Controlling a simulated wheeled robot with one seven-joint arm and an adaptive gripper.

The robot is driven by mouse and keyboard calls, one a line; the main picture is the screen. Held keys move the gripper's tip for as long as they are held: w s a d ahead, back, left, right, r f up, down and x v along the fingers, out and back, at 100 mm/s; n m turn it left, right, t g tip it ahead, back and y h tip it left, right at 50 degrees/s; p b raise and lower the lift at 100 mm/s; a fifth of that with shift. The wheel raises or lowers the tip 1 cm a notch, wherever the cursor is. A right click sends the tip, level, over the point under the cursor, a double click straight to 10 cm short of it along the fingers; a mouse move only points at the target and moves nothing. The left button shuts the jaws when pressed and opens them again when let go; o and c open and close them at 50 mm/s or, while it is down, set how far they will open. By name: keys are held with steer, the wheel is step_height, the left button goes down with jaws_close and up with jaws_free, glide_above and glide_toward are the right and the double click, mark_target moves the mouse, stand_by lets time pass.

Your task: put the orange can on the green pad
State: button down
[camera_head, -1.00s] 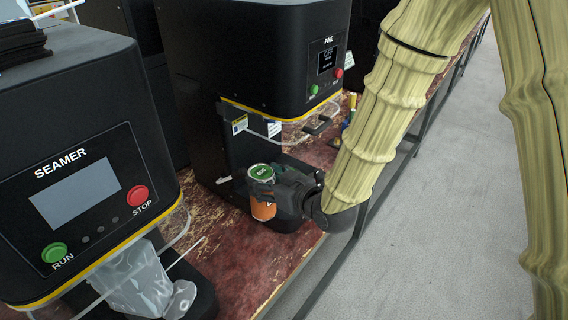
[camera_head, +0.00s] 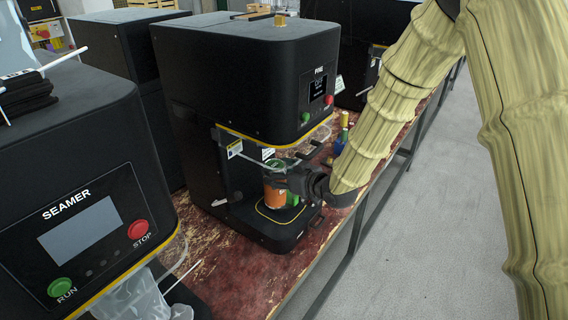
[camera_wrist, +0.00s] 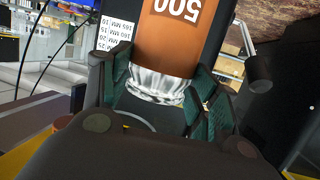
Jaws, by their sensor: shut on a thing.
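The orange can (camera_head: 274,194) has a green top and is in my gripper (camera_head: 283,182), at the front opening of the middle black machine. It looks upright, above or on the machine's black base with a yellow outline; I cannot tell whether it touches. In the wrist view, the can (camera_wrist: 172,40) shows orange with "500" and a silvery end, between the dark green finger pads of my gripper (camera_wrist: 162,100). A small green patch (camera_head: 292,197) shows just right of the can; I cannot tell whether it is the green pad.
The middle machine's head (camera_head: 255,75) overhangs the can, with a clear guard (camera_head: 290,152) close above it. A seamer (camera_head: 75,190) stands at the left front with clear plastic below it. Small coloured items (camera_head: 342,135) stand behind my gripper.

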steer(key=w+p, duration=0.1)
steer(key=w, duration=0.1)
steer(key=w+d, duration=0.1)
steer(key=shift+w+d+p, duration=0.2)
steer(key=shift+w+p, duration=0.15)
steer(key=shift+w, duration=0.05)
steer(key=shift+f, duration=0.1)
steer(key=shift+c, duration=2)
jaws_free()
steer(key=b+v, duration=0.2)
steer(key=v, duration=1)
